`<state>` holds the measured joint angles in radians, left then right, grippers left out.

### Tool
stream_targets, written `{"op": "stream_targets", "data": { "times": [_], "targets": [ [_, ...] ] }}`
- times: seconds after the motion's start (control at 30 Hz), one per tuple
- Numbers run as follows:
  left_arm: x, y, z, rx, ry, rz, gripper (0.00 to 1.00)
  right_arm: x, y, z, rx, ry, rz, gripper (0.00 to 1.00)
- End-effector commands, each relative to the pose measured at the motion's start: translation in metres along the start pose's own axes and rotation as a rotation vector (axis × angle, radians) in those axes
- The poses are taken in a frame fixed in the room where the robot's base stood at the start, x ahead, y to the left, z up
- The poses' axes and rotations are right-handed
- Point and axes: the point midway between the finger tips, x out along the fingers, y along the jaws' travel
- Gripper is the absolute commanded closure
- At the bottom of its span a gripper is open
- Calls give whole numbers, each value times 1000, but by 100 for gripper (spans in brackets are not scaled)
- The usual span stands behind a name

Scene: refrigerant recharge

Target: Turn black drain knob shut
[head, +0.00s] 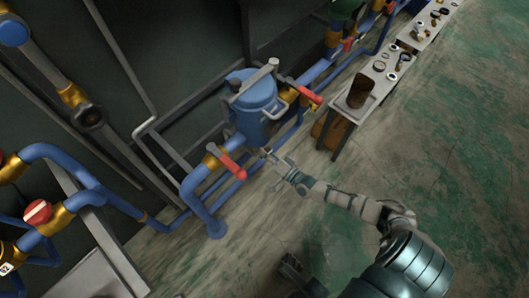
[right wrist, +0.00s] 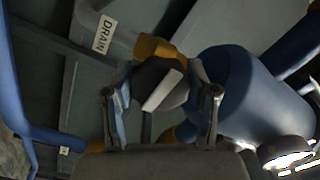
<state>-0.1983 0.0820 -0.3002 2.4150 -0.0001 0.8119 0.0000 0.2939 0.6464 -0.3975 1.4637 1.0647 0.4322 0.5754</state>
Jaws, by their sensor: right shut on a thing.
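The black drain knob (right wrist: 160,85) with a pale bar across its face is in the middle of the right wrist view, in front of a brass fitting (right wrist: 155,48). A white label reading DRAIN (right wrist: 105,33) is up and left of it. My right gripper (right wrist: 160,98) has one finger on each side of the knob and is shut on it. In the head view my right gripper (head: 273,162) reaches low beside the blue tank (head: 254,105), and the knob cannot be made out there. A dark part at the bottom (head: 292,272) may be my left gripper; its jaws are unclear.
Blue pipes with a red-handled valve (head: 232,165) lie just left of my right gripper, and another red handle (head: 308,95) is above it. A red knob (head: 38,212) is at the far left. A bench (head: 345,112) with parts stands upper right. The green floor (head: 450,170) is clear.

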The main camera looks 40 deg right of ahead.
Motion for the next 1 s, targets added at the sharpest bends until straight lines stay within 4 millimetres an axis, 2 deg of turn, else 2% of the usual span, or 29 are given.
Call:
{"op": "stream_targets", "data": {
  "times": [0.13, 0.17, 0.2, 0.27, 0.57, 0.67, 0.77, 1.0],
  "targets": [
    [0, 0, 0, 0, -1, 3, 55, 0, 3, -2, 2, 4, 5, 77],
    [0, 0, 0, -1, -1, 4, 55, 0, 3, -2, 1, 4, 5, 40],
    [0, 0, 0, -1, -1, 5, 55, 0, 3, -2, 1, 4, 5, 30],
    [0, 0, 0, -1, -1, 7, 55, 0, 2, -2, 0, 4, 4, 16],
    [0, 0, 0, 1, 3, 6, 55, -1, 0, -1, 0, 2, 1, 16],
    [0, 0, -2, 0, 6, 5, 55, -6, 1, 0, -1, 1, 3, 16],
    [0, 0, -3, 0, 5, 4, 55, -21, 2, 0, -1, -1, 4, 16],
    [0, 1, -2, 0, 3, 4, 55, -75, 4, 0, 0, -1, 6, 16]
  ]
}}
